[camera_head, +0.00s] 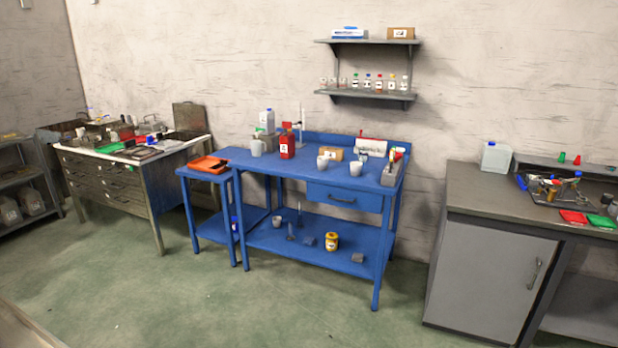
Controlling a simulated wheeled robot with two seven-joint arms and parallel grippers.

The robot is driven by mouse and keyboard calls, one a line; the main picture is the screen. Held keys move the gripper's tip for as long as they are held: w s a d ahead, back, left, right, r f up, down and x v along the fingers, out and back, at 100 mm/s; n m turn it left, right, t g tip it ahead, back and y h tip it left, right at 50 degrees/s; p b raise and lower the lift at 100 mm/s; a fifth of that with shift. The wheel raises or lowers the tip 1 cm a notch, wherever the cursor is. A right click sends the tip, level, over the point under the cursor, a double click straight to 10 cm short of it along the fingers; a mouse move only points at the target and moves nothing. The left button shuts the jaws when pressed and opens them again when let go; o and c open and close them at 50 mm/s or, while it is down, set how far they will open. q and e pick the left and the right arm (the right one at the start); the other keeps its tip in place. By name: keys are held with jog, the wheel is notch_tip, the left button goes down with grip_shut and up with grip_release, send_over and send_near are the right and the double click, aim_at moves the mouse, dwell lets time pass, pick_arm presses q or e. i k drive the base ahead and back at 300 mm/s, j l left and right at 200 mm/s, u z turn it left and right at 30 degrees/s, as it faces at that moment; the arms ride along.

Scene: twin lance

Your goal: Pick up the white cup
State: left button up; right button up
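White cups stand on the blue workbench (290,170) in the middle of the head view. One white cup (355,169) is near the bench's front right, above the drawer. Another white cup (322,162) stands to its left and a little farther back. A pale mug or jug (256,147) stands at the bench's left end. Which cup is meant cannot be told. Neither of my grippers is in view.
A red bottle (287,146), cardboard box (332,153) and grey holder (391,174) stand near the cups. An orange tray (209,164) lies on the small blue side table. A grey cabinet (485,263) stands right. Green floor (200,300) is open in front.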

aim_at(355, 166)
jog(key=i+u, duration=0.15)
jog(key=i, duration=2.4)
jog(key=i+j+z, duration=0.2)
jog(key=i, duration=0.25)
jog(key=i+z, duration=0.15)
jog(key=i, duration=0.3)
jog(key=i+j+z, duration=0.2)
jog(key=i, duration=0.2)
